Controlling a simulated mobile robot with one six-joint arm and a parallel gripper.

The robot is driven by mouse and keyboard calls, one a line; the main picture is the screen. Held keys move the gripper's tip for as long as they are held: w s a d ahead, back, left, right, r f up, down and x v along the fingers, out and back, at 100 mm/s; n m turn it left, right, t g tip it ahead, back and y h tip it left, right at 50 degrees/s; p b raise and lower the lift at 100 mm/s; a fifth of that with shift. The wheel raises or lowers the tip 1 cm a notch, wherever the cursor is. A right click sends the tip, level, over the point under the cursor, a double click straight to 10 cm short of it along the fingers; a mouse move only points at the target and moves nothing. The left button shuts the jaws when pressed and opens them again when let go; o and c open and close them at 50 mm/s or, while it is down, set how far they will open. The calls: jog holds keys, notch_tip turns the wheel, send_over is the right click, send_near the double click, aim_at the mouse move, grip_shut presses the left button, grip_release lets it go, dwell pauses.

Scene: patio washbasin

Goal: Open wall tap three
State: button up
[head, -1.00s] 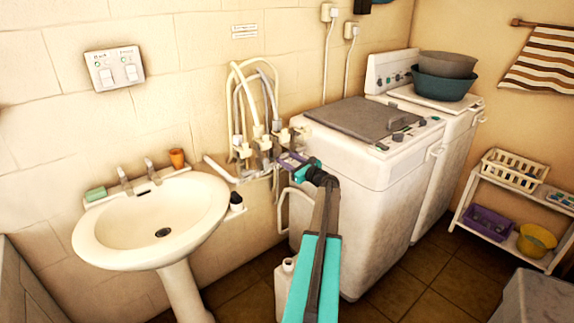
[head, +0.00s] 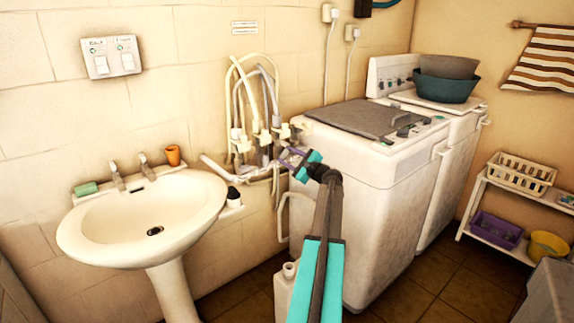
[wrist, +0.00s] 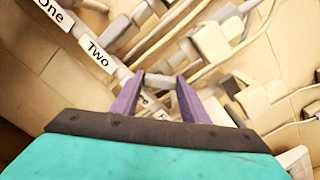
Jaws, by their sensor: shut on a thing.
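My gripper (head: 291,158) is at the row of wall taps (head: 262,140) between the washbasin and the washing machine. In the wrist view its two purple fingers (wrist: 161,84) are shut on a small pale tap handle (wrist: 160,81). A label partly hidden by the fingers sits right below that handle, following the labels One (wrist: 52,12) and Two (wrist: 97,54) along the pipe, so this appears to be wall tap three. The handle's exact angle is hard to tell.
Pale hoses (head: 250,90) loop above the taps. The white washbasin (head: 95,235) stands left, and the washing machine (head: 350,190) stands close on the right. A white bottle (head: 285,285) is on the floor below my arm.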

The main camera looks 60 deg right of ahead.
jog(key=n+b, duration=0.3)
jog(key=b, duration=0.1)
jog(key=n+b, duration=0.2)
jog(key=b, duration=0.2)
jog(key=shift+w+a+f+n, duration=0.1)
jog(key=shift+w+f+n, duration=0.1)
jog(key=shift+n, duration=0.2)
jog(key=n+b, duration=0.2)
jog(key=b, duration=0.1)
jog(key=shift+r+b, duration=0.1)
jog(key=shift+b, duration=0.2)
jog(key=shift+r+n+b, duration=0.1)
jog(key=shift+n+b, duration=0.8)
jog(key=shift+r, duration=0.1)
jog(key=o, duration=1.1)
jog(key=shift+c, duration=0.2)
jog(key=shift+s, duration=0.1)
